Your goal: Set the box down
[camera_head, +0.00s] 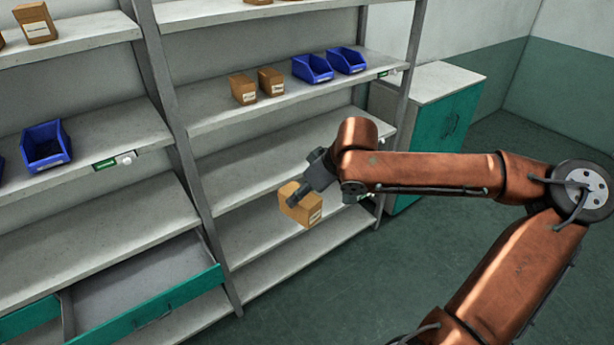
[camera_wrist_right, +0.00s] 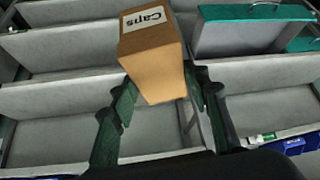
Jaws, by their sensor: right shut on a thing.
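A brown cardboard box (camera_head: 302,208) with a white label is held by my right gripper (camera_head: 299,196) at a lower shelf of the middle rack. In the right wrist view the box (camera_wrist_right: 152,62) fills the upper middle and its label reads "Caps". The fingers (camera_wrist_right: 158,95) are shut on its two sides. The lower shelf (camera_head: 262,235) is bare around the box. I cannot tell whether the box's underside touches the shelf. My left gripper is not in view.
Two small brown boxes (camera_head: 257,86) and two blue bins (camera_head: 330,65) stand on a higher shelf. Another blue bin (camera_head: 46,147) is on the left rack. An open drawer (camera_head: 150,300) with a green front juts out lower left. A green-fronted cabinet (camera_head: 440,125) stands right of the rack.

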